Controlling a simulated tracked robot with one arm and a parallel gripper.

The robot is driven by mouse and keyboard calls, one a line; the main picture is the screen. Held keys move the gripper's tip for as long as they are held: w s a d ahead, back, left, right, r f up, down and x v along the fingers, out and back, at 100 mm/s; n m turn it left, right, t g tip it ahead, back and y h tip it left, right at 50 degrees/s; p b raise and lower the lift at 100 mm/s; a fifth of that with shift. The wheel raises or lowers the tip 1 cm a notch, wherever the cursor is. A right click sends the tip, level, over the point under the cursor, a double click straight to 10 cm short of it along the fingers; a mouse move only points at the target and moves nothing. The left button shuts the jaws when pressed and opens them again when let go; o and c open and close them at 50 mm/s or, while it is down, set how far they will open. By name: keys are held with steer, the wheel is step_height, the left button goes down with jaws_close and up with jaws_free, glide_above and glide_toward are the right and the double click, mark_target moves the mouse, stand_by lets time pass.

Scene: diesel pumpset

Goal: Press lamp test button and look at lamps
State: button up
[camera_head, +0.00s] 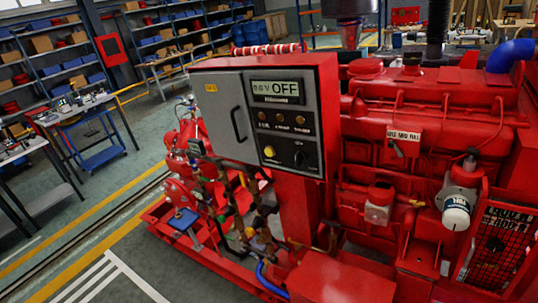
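The control panel (318,80) is a red box with a grey front, on a red post at the middle of the view. Its display (277,88) has a readout that ends in "OFF". Below it is a row of three small amber-brown lamps (281,118), which look unlit. Under the lamps are a small pale yellow button (269,151) and a black knob (299,158). Their labels are too small to read, so I cannot confirm which is the lamp test. My gripper is not in view, and nothing is seen touching the panel.
The red diesel engine (430,125) stands close behind and right of the panel. A red pump with pipes and valves (190,200) is at lower left. A panel door handle (237,124) sticks out. Workbenches (85,103) and shelves stand at left. Marked floor (110,270) is clear at lower left.

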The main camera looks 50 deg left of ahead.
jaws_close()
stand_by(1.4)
